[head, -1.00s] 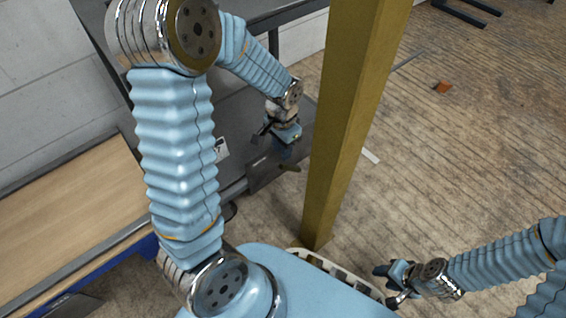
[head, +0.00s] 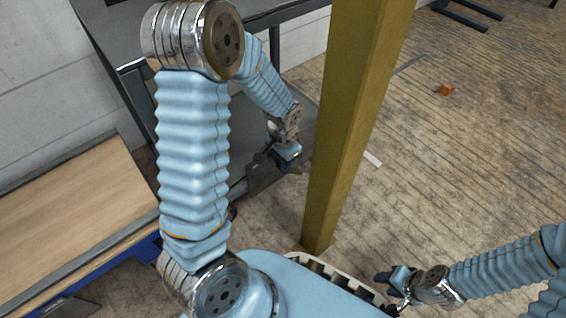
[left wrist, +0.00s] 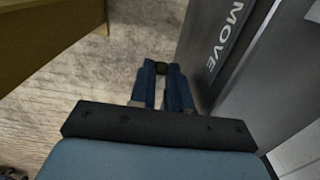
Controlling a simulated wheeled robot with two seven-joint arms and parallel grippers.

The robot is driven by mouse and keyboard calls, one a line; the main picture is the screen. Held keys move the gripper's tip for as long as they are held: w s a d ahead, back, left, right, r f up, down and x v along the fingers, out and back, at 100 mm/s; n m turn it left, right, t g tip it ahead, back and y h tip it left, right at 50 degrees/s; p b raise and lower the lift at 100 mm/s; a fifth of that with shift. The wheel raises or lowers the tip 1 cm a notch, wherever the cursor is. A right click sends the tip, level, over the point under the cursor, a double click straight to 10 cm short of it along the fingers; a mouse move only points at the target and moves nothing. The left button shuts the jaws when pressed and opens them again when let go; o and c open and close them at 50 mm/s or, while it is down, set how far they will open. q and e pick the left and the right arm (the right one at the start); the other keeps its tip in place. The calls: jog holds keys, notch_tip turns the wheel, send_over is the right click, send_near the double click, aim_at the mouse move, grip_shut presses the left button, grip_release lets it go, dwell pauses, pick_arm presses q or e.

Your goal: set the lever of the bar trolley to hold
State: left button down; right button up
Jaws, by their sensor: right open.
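The bar trolley (head: 262,178) shows in the head view as dark grey metal behind my left arm. In the left wrist view its grey side panel (left wrist: 262,75) stands at the right, with a plate lettered MOVE (left wrist: 222,42). My left gripper (head: 288,163) is beside the trolley, left of the yellow post. In the left wrist view its blue fingers (left wrist: 162,70) are close together, with the small dark end of the lever (left wrist: 160,67) between the tips. The rest of the lever is hidden. My right gripper (head: 388,288) is open and empty at the lower right.
A thick yellow post (head: 350,125) stands just right of my left gripper; it also shows in the left wrist view (left wrist: 45,35). A wooden-topped bench (head: 75,215) is at the left.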

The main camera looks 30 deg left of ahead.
aim_at(292, 169)
pick_arm(q)
jog(key=shift+w+d+r+p, duration=0.1)
jog(key=shift+w+r+p, duration=0.15)
jog(key=shift+p, duration=0.25)
jog(key=w+g+p, duration=0.1)
jog(key=p, duration=0.1)
jog(key=w+r+g+y+p, duration=0.1)
jog(key=p, duration=0.1)
jog(key=shift+w+d+r+g, duration=0.2)
jog(key=shift+d+g, duration=0.1)
jog(key=shift+d, duration=0.1)
jog(key=shift+w+d+g+p, duration=0.1)
jog(key=shift+w+g+p, duration=0.2)
jog(key=shift+p, duration=0.2)
jog(key=shift+w+d+r+g+y+p, duration=0.1)
jog(key=shift+w+d+g+y+p, duration=0.2)
jog(key=shift+w+g+p, duration=0.35)
jog(key=shift+w+d+g+y, duration=0.15)
jog(key=shift+w+d+g, duration=0.05)
jog(key=shift+w+g, duration=0.4)
jog(key=shift+w+d+g+y, duration=0.15)
jog(key=shift+w+g, duration=0.3)
jog(key=shift+w, duration=0.1)
jog(key=c, duration=1.4)
grip_release()
